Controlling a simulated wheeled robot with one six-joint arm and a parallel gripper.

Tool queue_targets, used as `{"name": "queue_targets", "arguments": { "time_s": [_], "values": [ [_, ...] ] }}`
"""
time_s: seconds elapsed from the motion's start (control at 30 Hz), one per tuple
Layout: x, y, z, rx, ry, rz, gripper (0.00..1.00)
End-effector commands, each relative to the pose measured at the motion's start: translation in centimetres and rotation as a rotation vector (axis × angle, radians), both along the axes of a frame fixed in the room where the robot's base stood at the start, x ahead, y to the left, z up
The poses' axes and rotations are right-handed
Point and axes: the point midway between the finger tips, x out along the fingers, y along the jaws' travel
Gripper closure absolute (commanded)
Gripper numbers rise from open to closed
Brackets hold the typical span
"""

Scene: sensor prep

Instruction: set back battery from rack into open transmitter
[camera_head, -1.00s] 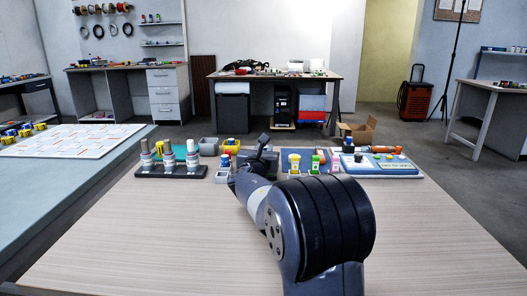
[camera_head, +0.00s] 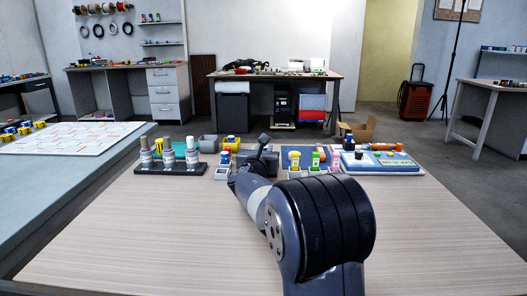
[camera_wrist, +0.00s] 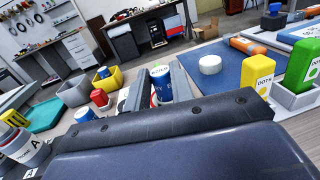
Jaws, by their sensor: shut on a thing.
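My gripper (camera_wrist: 160,85) is shut on a blue labelled battery (camera_wrist: 161,84), seen between the fingers in the wrist view. In the head view my gripper (camera_head: 262,150) is over the back of the table, largely hidden by my arm. A yellow battery (camera_wrist: 252,79) and a green battery (camera_wrist: 299,66) stand upright in pale holders at the right of the wrist view. I cannot tell which item is the open transmitter.
A blue mat (camera_wrist: 232,58) with a white round piece (camera_wrist: 210,64) lies behind the batteries. An orange-handled tool (camera_wrist: 248,46) lies beyond. A grey bin (camera_wrist: 74,93) and a yellow bin (camera_wrist: 109,80) stand at left. The front of the table (camera_head: 150,245) is clear.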

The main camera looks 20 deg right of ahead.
Motion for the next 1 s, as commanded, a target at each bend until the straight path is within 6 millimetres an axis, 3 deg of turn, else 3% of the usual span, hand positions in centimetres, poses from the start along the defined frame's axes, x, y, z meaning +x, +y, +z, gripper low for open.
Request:
{"name": "queue_targets", "arguments": {
  "time_s": [0.43, 0.47, 0.73, 0.9, 1.0],
  "values": [
    [0.00, 0.00, -0.18, -0.001, -0.001, 0.000, 1.00],
    [0.00, 0.00, -0.18, -0.001, -0.001, 0.000, 0.75],
    [0.00, 0.00, -0.20, 0.000, 0.000, 0.000, 0.53],
    [0.00, 0.00, -0.21, 0.000, 0.000, 0.000, 0.52],
    [0.00, 0.00, -0.23, 0.000, 0.000, 0.000, 0.44]
  ]
}}
